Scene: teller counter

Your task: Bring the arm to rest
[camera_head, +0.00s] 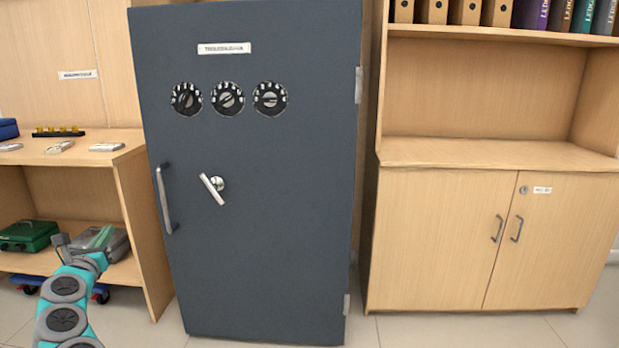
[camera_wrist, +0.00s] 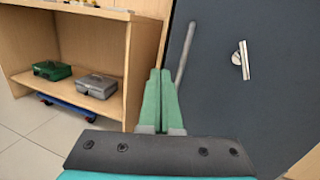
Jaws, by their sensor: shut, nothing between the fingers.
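My arm shows at the lower left in the head view, teal with dark joint caps, with my gripper (camera_head: 101,238) at its upper end in front of the low shelf. In the wrist view my gripper (camera_wrist: 159,76) has its two green fingers side by side, shut with nothing between them. A dark blue-grey safe (camera_head: 270,260) stands right of the gripper, its door closed. Its long bar handle (camera_head: 165,198) shows beyond the fingertips in the wrist view (camera_wrist: 184,55). The safe's lever (camera_head: 212,188) is tilted, below three dials.
A wooden shelf unit (camera_head: 133,190) stands left, holding a green cash box (camera_head: 28,236) and a grey cash box (camera_wrist: 96,87). A blue wheeled dolly (camera_wrist: 68,108) is beneath it. A wooden cabinet (camera_head: 430,240) stands right of the safe. Tiled floor is clear in front.

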